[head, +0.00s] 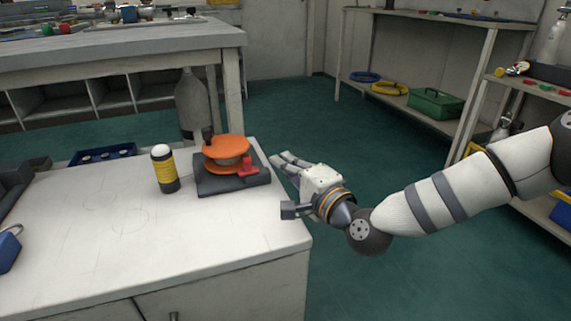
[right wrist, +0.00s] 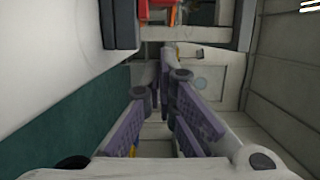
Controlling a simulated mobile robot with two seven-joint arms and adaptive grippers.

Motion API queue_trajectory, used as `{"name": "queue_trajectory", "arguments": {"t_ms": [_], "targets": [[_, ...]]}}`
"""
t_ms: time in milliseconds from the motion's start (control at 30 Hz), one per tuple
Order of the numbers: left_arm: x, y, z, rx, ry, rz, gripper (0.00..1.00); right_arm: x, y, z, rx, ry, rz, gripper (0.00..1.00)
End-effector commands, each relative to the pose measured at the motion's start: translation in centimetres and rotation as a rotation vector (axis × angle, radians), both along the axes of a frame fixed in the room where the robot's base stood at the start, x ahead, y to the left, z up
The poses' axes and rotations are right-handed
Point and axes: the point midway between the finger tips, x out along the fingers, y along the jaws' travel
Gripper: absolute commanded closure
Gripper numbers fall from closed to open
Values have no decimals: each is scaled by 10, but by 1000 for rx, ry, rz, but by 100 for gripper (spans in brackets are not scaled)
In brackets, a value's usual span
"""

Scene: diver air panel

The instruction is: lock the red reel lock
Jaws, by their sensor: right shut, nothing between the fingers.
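The reel (head: 227,150) has orange flanges and sits on a black base (head: 232,183) near the right edge of the white counter. The red reel lock (head: 248,168) is a small red piece at the reel's front right, above the base. In the right wrist view, the red lock (right wrist: 172,15) shows at the top, partly cut off, beside the black base (right wrist: 120,25). My right gripper (head: 280,158) is shut and empty, just right of the base and past the counter edge, apart from the lock. My left gripper is not in view.
A yellow and black cylinder (head: 164,169) with a white top stands left of the reel. A blue padlock (head: 8,250) lies at the counter's left edge. A grey gas cylinder (head: 192,103) stands behind. The counter's front middle is clear.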

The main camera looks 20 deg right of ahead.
Motion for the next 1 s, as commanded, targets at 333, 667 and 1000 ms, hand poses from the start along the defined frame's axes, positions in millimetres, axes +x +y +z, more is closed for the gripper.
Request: {"name": "queue_trajectory", "arguments": {"t_ms": [333,667,1000], "targets": [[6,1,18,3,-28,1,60,-70,-20,3,1,0,0,100],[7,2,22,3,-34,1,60,-96,-27,1,0,-1,1,100],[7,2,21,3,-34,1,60,-96,-27,0,0,0,1,100]]}}
